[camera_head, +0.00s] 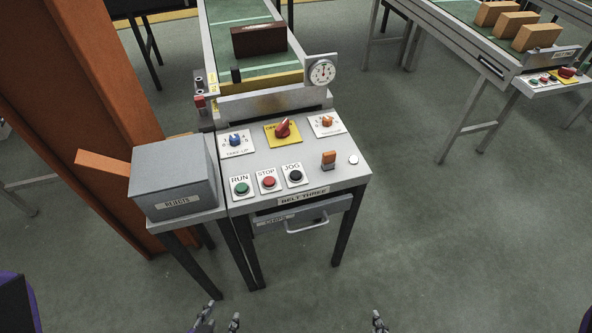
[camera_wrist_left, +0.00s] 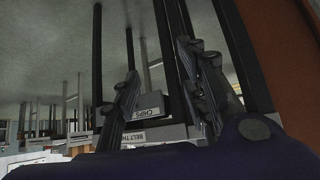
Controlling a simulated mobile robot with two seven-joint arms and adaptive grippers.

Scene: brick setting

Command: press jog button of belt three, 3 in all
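The belt three control panel (camera_head: 262,159) stands in the middle of the head view, with a "BELT THREE" plate (camera_head: 303,196) on its front edge. The jog button (camera_head: 295,175) is black on a white plate marked JOG, right of the red stop button (camera_head: 269,181) and green run button (camera_head: 241,188). Nothing touches it. My left gripper (camera_head: 219,318) is at the bottom edge, well in front of and below the panel. Its fingers are apart and empty in the left wrist view (camera_wrist_left: 158,85). Only a fingertip of my right gripper (camera_head: 378,321) shows at the bottom edge.
A grey box (camera_head: 173,177) stands on a small table left of the panel, beside an orange post (camera_head: 90,110). A drawer (camera_head: 300,215) with a handle is under the panel. A dark brown block (camera_head: 258,39) lies on the belt behind. Open floor (camera_head: 460,240) lies to the right.

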